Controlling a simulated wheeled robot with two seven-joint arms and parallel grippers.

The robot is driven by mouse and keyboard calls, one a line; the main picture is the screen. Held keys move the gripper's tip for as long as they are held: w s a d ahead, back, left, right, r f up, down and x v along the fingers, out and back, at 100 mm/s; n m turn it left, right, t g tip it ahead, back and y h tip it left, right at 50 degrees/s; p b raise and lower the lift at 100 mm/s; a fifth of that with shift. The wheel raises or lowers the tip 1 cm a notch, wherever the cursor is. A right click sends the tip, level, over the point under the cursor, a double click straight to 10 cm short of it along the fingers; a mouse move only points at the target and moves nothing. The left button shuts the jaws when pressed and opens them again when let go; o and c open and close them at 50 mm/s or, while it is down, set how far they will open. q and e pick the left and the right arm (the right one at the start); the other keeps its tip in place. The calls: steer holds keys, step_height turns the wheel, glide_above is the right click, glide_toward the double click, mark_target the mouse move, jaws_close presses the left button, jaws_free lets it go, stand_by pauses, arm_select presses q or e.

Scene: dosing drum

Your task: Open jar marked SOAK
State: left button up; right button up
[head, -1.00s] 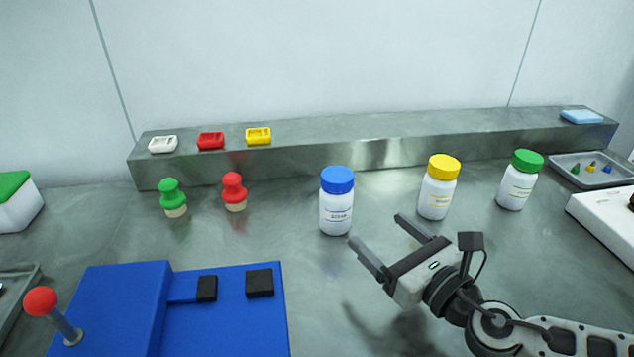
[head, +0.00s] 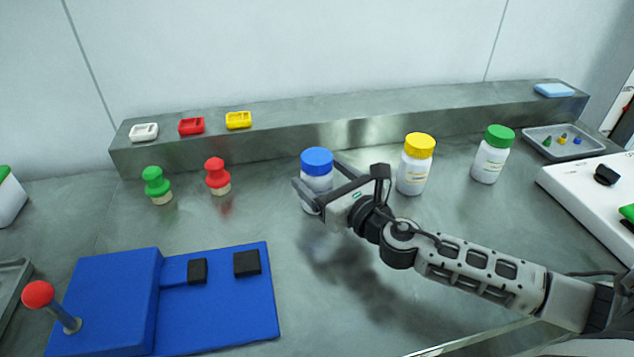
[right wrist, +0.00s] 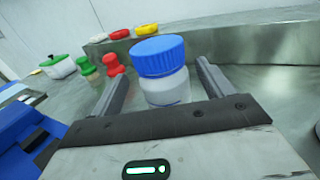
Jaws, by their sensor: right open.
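A white jar with a blue lid (head: 317,161) stands upright on the bench, left of a yellow-lidded jar (head: 416,170) and a green-lidded jar (head: 491,155). The label print is too small to read, so I cannot tell which is marked SOAK. My right gripper (head: 316,174) is open, with one finger on either side of the blue-lidded jar. In the right wrist view the blue-lidded jar (right wrist: 162,70) stands between the two fingers, with gaps visible on both sides. The gripper hides part of this jar in the head view. My left gripper is out of view.
A blue panel (head: 215,315) with a red-knobbed lever (head: 40,297) is at front left. Green (head: 155,181) and red (head: 217,174) knobbed pieces stand behind it. A metal ledge (head: 330,131) runs along the back. A small tray (head: 590,147) is at far right.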

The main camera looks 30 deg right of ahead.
mark_target(313, 152)
steer(key=w, duration=0.4)
steer(key=shift+a, duration=0.2)
steer(key=c, duration=1.1)
steer(key=shift+r+p, duration=0.45)
steer(key=shift+r, duration=0.05)
step_height(313, 152, up, 2)
steer(key=shift+r+p, duration=0.2)
steer(key=shift+p, duration=0.25)
steer(key=shift+s+d+r, duration=0.1)
steer(key=shift+s+r, duration=1.5)
steer(key=shift+s, duration=0.75)
steer(key=shift+s+d+r, duration=0.15)
steer(key=shift+s+r, duration=1.5)
steer(key=shift+s, duration=0.65)
steer(key=shift+s+d+r, duration=0.1)
steer(key=shift+s+r, duration=1.5)
steer(key=shift+s, duration=0.75)
